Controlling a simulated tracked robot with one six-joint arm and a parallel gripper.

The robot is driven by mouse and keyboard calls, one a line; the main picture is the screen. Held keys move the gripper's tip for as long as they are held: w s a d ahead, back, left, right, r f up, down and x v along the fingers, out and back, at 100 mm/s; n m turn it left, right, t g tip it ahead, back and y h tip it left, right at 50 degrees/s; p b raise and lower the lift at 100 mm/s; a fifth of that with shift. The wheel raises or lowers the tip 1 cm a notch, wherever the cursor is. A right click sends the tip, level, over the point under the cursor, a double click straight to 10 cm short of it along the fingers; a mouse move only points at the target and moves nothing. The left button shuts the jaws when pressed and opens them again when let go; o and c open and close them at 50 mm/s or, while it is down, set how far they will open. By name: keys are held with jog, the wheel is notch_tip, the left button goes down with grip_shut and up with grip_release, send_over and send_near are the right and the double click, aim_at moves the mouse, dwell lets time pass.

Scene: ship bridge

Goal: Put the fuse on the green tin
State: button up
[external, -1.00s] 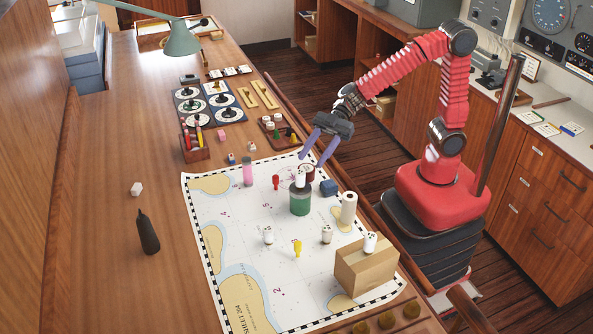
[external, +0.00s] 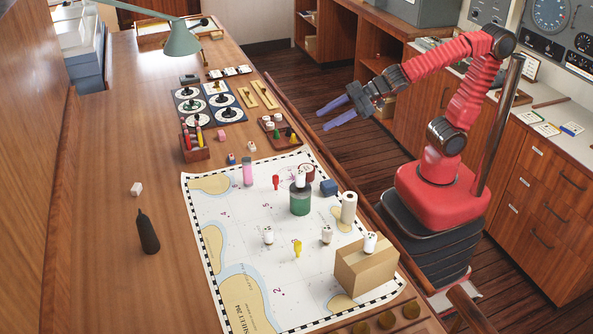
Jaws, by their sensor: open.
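The green tin (external: 300,203), with a dark upper part, stands on the chart. A small white fuse-like piece (external: 300,179) stands upright on top of it. Similar white pieces stand on the chart, one to the left (external: 268,235) and one to the right (external: 327,234), and another (external: 370,242) is on the cardboard box. I cannot tell for sure which one the task means. My gripper (external: 322,120) is open and empty, its purple fingers pointing left, raised up and right of the tin and apart from everything.
The cardboard box (external: 366,270), a white roll (external: 348,208), a blue block (external: 328,187), a yellow piece (external: 297,248), a red piece (external: 276,182) and a pink-topped cylinder (external: 248,172) stand around the tin. The left tabletop is mostly clear.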

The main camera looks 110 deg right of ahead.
jog(key=s+a+f+g+y, duration=0.1)
jog(key=s+a+f+g, duration=0.2)
jog(key=s, duration=0.6)
jog(key=s+a+f+g+y, duration=0.1)
jog(key=s+a+f+g, duration=0.2)
jog(key=s, duration=0.7)
jog(key=shift+s+a+f+y, duration=0.15)
jog(key=shift+a+f+y, duration=0.15)
jog(key=shift+a+f, duration=0.55)
